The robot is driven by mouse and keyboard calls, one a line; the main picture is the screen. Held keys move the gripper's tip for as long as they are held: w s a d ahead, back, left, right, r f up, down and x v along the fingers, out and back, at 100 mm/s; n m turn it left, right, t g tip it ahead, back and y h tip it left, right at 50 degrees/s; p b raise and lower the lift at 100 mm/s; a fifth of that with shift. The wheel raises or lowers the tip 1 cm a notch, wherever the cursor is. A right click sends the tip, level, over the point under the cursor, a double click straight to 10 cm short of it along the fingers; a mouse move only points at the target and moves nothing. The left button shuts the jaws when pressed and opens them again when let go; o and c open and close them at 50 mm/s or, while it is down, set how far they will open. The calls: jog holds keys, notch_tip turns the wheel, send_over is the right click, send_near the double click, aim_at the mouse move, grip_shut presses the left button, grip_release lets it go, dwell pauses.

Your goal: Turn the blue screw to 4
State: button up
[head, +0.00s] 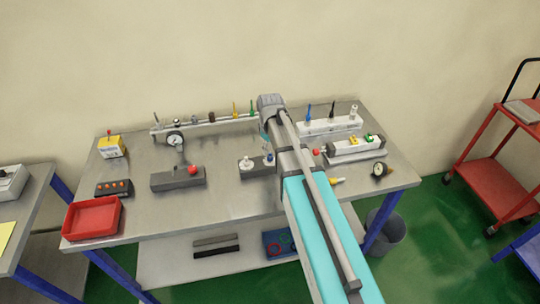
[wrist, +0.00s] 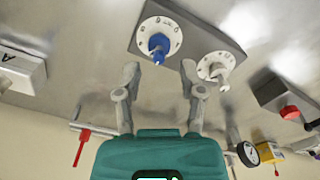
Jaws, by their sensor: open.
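The blue screw (wrist: 158,45) stands out of a white round dial with dark markings in the wrist view. The dial sits on a grey block (wrist: 200,28). A second white dial with a white screw (wrist: 217,71) is beside it, to the right. In the head view the grey block (head: 247,173) is partly hidden by my arm. My gripper (wrist: 160,68) is open and empty, with its two fingertips on either side of the blue screw's line in the picture, apart from it. The number the screw points to is too small to read.
A grey block with a red knob (head: 192,170) and a gauge (head: 175,140) stand left of the dials. A red tray (head: 92,217) is at the front left. A white valve block (head: 355,148) is at the right. The front middle of the table is clear.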

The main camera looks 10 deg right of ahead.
jog(key=shift+f+b, duration=0.5)
jog(key=shift+f, duration=0.3)
grip_shut()
